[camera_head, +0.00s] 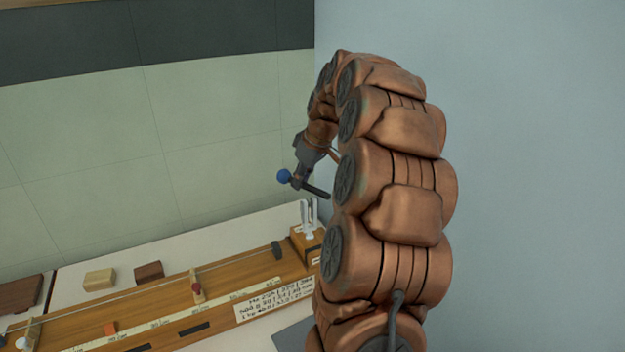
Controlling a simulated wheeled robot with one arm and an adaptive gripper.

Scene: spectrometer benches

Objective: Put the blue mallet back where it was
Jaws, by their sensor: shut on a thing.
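The blue mallet has a round blue head (284,176) and a dark handle (316,191). My gripper (301,178) is shut on the mallet and holds it in the air above the back of the bench. The blue head sticks out to the left of the gripper and the handle points down to the right. The fingers are small and partly dark against the handle, so the exact grip is hard to make out. A wooden block with an upright metal tuning fork (308,217) stands below, at the right end of the bench.
A long wooden board with a scale (165,312), a stretched string and a written label (275,299) lies along the bench. A pale block (99,279) and a red-brown block (149,272) sit behind it. Walls stand close behind and at right. My arm hides the bench's right side.

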